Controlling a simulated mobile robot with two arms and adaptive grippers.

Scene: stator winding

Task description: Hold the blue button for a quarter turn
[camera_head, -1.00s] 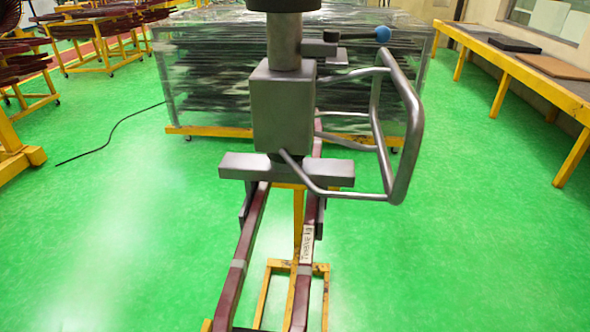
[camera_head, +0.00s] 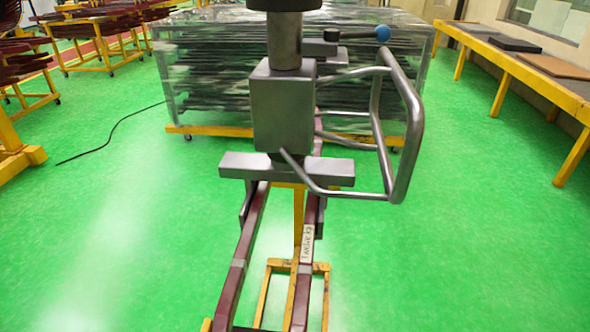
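A blue ball-shaped button (camera_head: 382,33) sits at the end of a short dark lever at the upper right of a grey metal lifting device (camera_head: 282,105). A bent tubular handle (camera_head: 408,135) sticks out from the device's right side, just below the button. The device's crossbar (camera_head: 287,169) sits over two dark red bars (camera_head: 240,255) that run toward me. Neither of my grippers shows in the head view, so nothing of mine is seen touching the button.
A yellow stand (camera_head: 298,268) is under the bars. A wrapped stack (camera_head: 205,85) on a wheeled yellow base stands behind the device. A long bench (camera_head: 510,68) lines the right wall. A black cable (camera_head: 110,130) lies at left.

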